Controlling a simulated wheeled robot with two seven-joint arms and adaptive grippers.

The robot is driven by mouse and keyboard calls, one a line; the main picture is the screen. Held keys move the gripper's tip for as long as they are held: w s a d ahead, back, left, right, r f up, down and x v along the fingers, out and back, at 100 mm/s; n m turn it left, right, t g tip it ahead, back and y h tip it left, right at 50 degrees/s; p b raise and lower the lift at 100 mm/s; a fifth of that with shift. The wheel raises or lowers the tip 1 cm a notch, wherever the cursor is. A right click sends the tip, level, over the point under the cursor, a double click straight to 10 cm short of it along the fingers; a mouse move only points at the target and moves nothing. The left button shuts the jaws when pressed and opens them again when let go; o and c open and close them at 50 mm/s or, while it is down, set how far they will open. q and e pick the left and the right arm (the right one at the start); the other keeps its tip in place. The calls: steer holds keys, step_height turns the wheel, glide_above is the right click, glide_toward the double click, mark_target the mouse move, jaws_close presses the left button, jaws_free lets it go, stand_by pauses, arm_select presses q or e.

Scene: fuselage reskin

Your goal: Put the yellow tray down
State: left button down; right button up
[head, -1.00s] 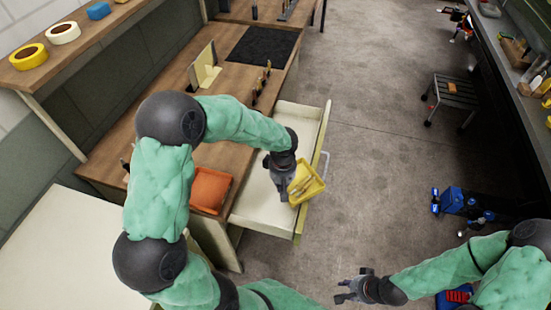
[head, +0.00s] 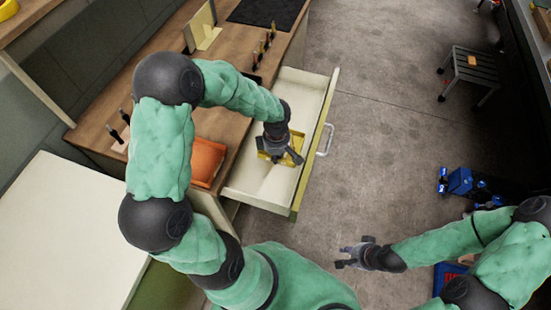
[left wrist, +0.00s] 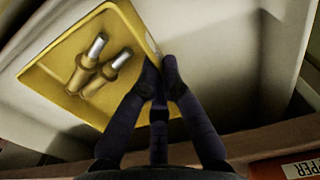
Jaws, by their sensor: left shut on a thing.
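The yellow tray (head: 298,143) is within the outline of the open cream drawer (head: 308,93), mostly hidden under my left gripper (head: 286,156). In the left wrist view the tray (left wrist: 48,73) holds two brass-coloured pieces with silver tips (left wrist: 105,68). My left gripper (left wrist: 160,72) is shut on the tray's near edge. The tray looks tilted in that view, and I cannot tell whether it touches the drawer bottom. My right gripper (head: 346,256) is open and empty over the floor, well apart from the drawer.
The drawer juts from a wooden workbench (head: 226,93). An orange tray (head: 206,161) lies on the bench left of the drawer. Upright tools stand along the bench edge. A grey step stool (head: 473,72) stands on the floor at right.

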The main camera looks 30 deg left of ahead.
arm_select(q)
step_height(320, 180, down, 7)
steer(key=shift+f+b, duration=0.1)
steer(key=shift+b, duration=0.9)
steer(key=c, duration=1.4)
jaws_free()
step_height(320, 180, up, 12)
steer(key=p, duration=0.4)
